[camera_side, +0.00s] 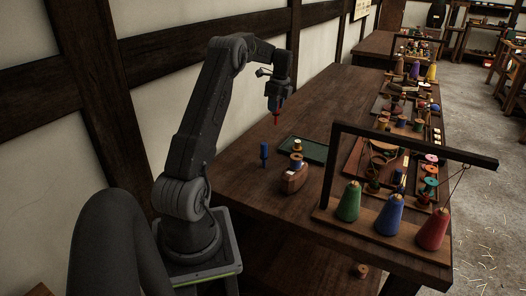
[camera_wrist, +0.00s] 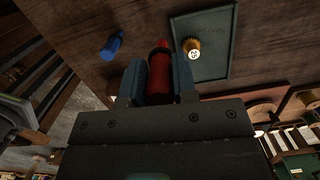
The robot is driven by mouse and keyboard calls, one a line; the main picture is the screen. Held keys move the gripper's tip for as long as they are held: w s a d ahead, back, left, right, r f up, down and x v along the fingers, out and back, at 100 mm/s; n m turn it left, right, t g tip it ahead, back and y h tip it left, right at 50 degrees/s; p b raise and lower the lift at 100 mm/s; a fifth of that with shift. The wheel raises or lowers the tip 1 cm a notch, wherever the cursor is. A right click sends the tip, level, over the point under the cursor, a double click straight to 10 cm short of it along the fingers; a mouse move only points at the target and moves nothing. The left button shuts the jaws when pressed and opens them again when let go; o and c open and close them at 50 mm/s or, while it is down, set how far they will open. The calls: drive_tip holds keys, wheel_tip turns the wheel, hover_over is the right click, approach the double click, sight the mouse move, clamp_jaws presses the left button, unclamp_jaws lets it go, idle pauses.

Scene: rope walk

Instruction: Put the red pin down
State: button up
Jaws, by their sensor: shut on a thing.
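My gripper (camera_side: 274,104) is shut on the red pin (camera_side: 277,117) and holds it above the dark wooden table (camera_side: 330,100). In the wrist view the red pin (camera_wrist: 159,75) stands between the two fingers of my gripper (camera_wrist: 160,82). A dark band crosses it near its far end. In the side view the pin hangs roughly upright with its lower end clear of the table. Its upper part is hidden by the fingers.
A blue pin (camera_side: 264,153) stands upright on the table; it also shows in the wrist view (camera_wrist: 111,46). Beside it lies a green tray (camera_side: 316,151) with a small brass-coloured piece (camera_wrist: 191,45). A wooden block with a spool (camera_side: 295,176) and a cone rack (camera_side: 385,225) stand nearer the front.

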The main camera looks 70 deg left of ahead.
drive_tip(key=shift+n, duration=0.6)
drive_tip(key=shift+s+a+f, duration=0.6)
drive_tip(key=shift+s+f, duration=0.05)
drive_tip(key=shift+f, duration=1.45)
drive_tip(key=shift+s+a+f, duration=0.55)
drive_tip(key=shift+s+f, duration=0.15)
drive_tip(key=shift+f, duration=1.45)
drive_tip(key=shift+s+a+f, duration=0.6)
drive_tip(key=shift+s+f, duration=0.05)
drive_tip(key=shift+f, duration=1.45)
drive_tip(key=o, duration=0.9)
drive_tip(key=shift+f, duration=0.15)
